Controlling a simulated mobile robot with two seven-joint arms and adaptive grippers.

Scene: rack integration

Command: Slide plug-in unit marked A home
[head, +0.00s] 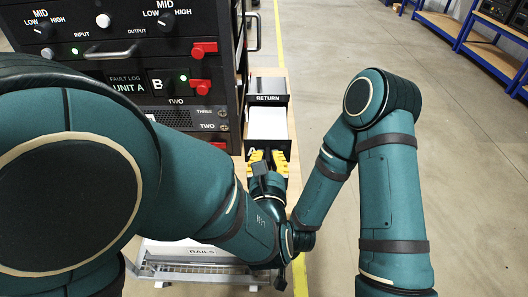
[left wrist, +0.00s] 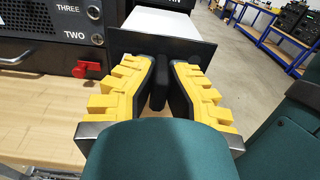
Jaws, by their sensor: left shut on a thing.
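The plug-in unit marked A (head: 267,124) has a pale top and a dark front plate, with the letter partly covered by my fingers. It lies to the right of the rack, in front of a dark box labelled RETURN (head: 268,98). In the left wrist view its dark front plate (left wrist: 128,42) faces me. My left gripper (head: 267,157) has yellow fingers closed on the black handle (left wrist: 158,82) at the plate's middle. The rack (head: 100,65) stands at left, with labels UNIT A, B, TWO and THREE.
Red latches (head: 203,49) stick out from the rack's right side. A wooden surface (left wrist: 40,105) shows beside the unit, and a metal rail (head: 195,252) lies low in front. Blue-framed shelves (head: 440,25) stand far right. The floor between is open.

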